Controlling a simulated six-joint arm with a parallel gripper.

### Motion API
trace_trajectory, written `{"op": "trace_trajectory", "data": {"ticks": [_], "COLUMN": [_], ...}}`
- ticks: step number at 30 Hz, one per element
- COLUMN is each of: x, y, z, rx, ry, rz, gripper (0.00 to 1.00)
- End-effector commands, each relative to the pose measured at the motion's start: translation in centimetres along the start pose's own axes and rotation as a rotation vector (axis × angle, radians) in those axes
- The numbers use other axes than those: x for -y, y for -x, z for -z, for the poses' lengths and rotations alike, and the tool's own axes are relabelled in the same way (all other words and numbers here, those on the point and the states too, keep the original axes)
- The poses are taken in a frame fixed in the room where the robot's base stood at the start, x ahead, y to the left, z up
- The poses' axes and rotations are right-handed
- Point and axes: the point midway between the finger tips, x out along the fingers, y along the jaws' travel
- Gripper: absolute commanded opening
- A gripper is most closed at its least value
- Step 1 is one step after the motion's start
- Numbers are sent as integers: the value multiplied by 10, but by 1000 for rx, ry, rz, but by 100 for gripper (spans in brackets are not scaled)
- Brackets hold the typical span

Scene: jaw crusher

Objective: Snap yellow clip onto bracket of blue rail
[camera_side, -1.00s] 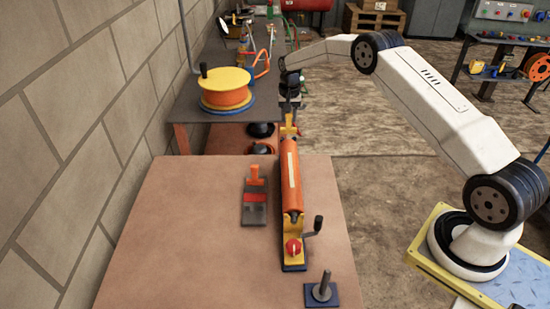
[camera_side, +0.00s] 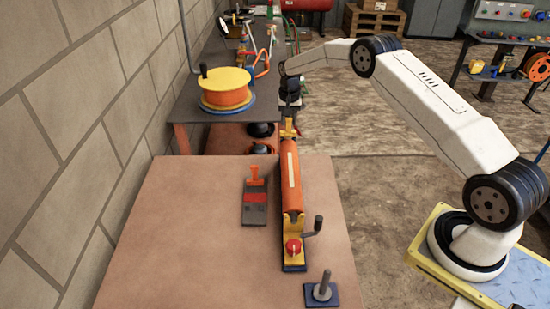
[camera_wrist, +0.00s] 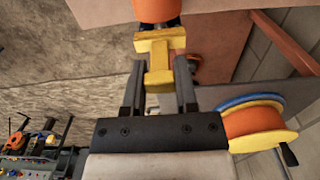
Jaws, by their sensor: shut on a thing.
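A T-shaped yellow piece (camera_wrist: 160,48), which looks like the clip, has its stem between the fingers of my gripper (camera_wrist: 158,95) in the wrist view. My gripper is shut on it. In the side view my gripper (camera_side: 290,103) is beyond the table's far edge, with yellow (camera_side: 288,127) just below it. An orange cylinder (camera_side: 290,175) lies lengthwise on the table, with a yellow bracket (camera_side: 293,225) and blue base (camera_side: 294,268) at its near end. The cylinder's end (camera_wrist: 157,9) shows past the yellow piece. I cannot tell whether they touch. Most of the rail is hidden.
A grey and red plate with an orange handle (camera_side: 255,200) lies left of the cylinder. A crank (camera_side: 314,226) and a post on a blue base (camera_side: 323,288) stand near the right edge. An orange reel (camera_side: 225,92) sits on the darker bench behind. The table's left part is clear.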

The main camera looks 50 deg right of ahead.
Motion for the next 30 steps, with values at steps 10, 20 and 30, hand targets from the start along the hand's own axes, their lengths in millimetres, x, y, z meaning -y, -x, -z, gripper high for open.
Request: {"op": "trace_trajectory", "data": {"ticks": [10,20,30], "x": [0,0,0], "y": [-6,-12,-18], "z": [0,0,0], "rx": [-1,0,0], "ry": [0,0,0], "rz": [0,0,0], "gripper": [0,0,0]}}
